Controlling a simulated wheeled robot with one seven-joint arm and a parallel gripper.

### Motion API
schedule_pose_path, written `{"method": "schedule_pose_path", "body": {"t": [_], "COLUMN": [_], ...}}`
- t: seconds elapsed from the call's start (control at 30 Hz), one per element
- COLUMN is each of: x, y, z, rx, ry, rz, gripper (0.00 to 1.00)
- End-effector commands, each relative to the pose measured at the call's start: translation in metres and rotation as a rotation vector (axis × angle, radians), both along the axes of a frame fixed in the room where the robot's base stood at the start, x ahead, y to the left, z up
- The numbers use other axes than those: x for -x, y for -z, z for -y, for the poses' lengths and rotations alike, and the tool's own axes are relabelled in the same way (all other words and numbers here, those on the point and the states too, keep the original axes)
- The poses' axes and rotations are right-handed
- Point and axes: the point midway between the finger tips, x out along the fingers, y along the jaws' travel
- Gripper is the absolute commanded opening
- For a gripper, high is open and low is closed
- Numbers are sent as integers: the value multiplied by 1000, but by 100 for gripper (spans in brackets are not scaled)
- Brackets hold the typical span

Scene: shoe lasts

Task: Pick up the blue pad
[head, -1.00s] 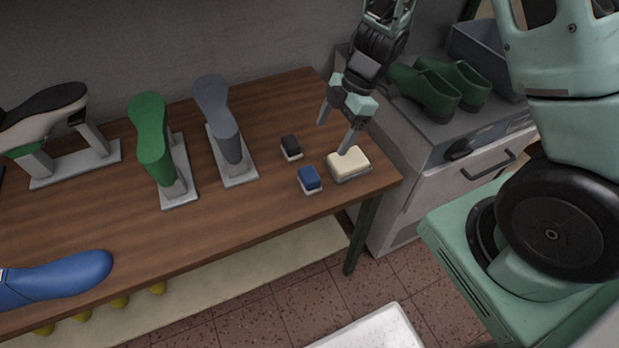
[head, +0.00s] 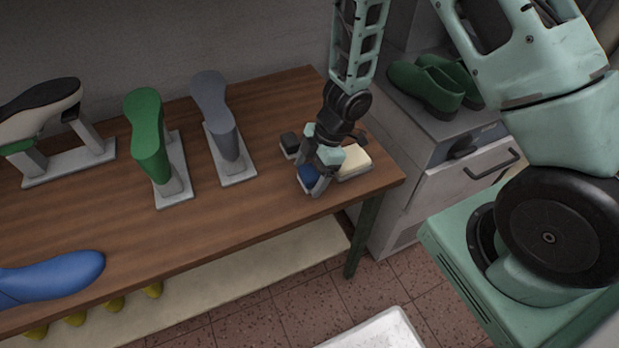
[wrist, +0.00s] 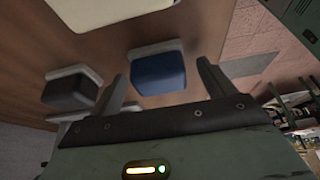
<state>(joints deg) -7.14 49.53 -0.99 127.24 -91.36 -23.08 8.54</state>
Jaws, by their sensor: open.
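The blue pad (head: 308,176) sits on a pale base near the right end of the wooden table, partly hidden by my gripper in the head view. In the wrist view the blue pad (wrist: 159,73) shows between and just beyond my two fingers. My gripper (head: 308,183) is open and low over the pad, with its fingers to either side of it. In the wrist view my gripper (wrist: 163,85) holds nothing, and I cannot tell whether a finger touches the pad.
A black pad (head: 291,141) and a cream pad (head: 356,162) stand close to the blue one. Grey (head: 222,125) and green (head: 148,135) lasts stand to the left. Green shoes (head: 432,82) sit on the cabinet. The table's front edge is near.

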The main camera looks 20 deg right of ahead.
Motion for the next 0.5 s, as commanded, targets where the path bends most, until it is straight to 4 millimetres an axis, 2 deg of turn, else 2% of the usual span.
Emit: {"method": "schedule_pose_path", "body": {"t": [0.23, 0.27, 0.4, 0.43, 0.5], "x": [0, 0, 0, 0, 0], "y": [2, 2, 2, 2, 2], "z": [-1, -1, -1, -1, -1], "rx": [0, 0, 0, 0, -1], "ry": [0, 0, 0, 0, 0], "rz": [1, 1, 1, 1, 1], "gripper": [82, 76, 37, 32, 32]}}
